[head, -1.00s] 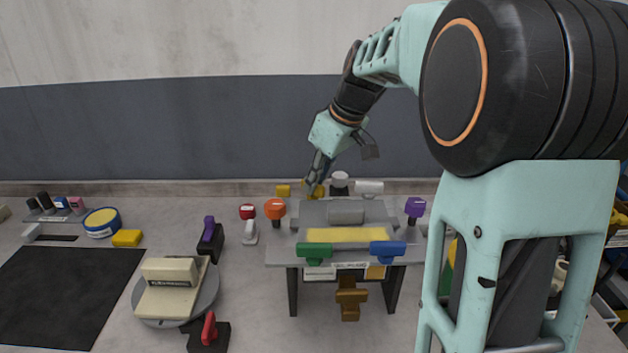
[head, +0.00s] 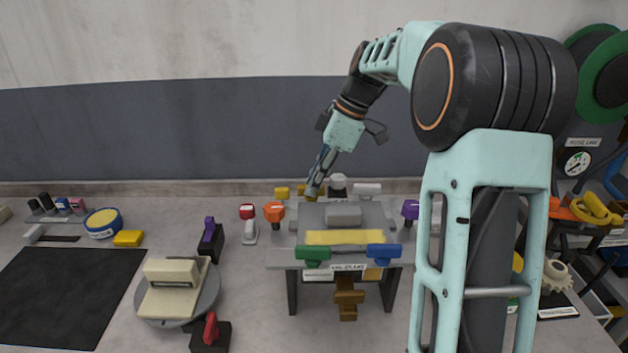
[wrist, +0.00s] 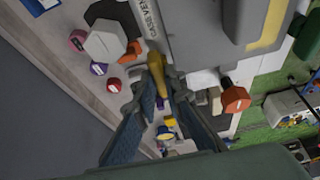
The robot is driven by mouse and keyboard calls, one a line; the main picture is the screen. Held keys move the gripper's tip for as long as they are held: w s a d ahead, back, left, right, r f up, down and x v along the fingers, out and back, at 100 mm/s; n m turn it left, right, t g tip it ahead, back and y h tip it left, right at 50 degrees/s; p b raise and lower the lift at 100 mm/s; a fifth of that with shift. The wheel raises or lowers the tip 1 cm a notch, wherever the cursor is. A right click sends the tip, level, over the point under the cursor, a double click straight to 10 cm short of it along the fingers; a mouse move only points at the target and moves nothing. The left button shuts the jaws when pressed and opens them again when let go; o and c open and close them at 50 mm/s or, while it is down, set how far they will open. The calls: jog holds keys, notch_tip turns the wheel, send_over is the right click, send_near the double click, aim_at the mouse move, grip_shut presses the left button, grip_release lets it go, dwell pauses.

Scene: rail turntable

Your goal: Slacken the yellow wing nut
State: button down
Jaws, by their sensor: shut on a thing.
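The yellow wing nut (head: 311,197) is at the back left of the grey clamp fixture (head: 285,255) in the head view. My gripper (head: 312,188) reaches down to it from above and is shut on it, hiding part of it. In the wrist view the yellow wing nut (wrist: 157,68) shows as a narrow yellow piece between the fingertips of my gripper (wrist: 163,78), beside the grey fixture body. Its lower part and threads cannot be made out.
An orange knob (head: 273,211), white knob (head: 338,182), purple knob (head: 410,209), green handle (head: 313,253) and blue handle (head: 384,252) surround the fixture. Another yellow piece (head: 282,192) is close on the left. A turntable (head: 205,300) stands at front left.

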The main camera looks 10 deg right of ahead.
dwell(0.4)
jog(key=c, duration=2)
grip_release()
jog(key=v, duration=1.2)
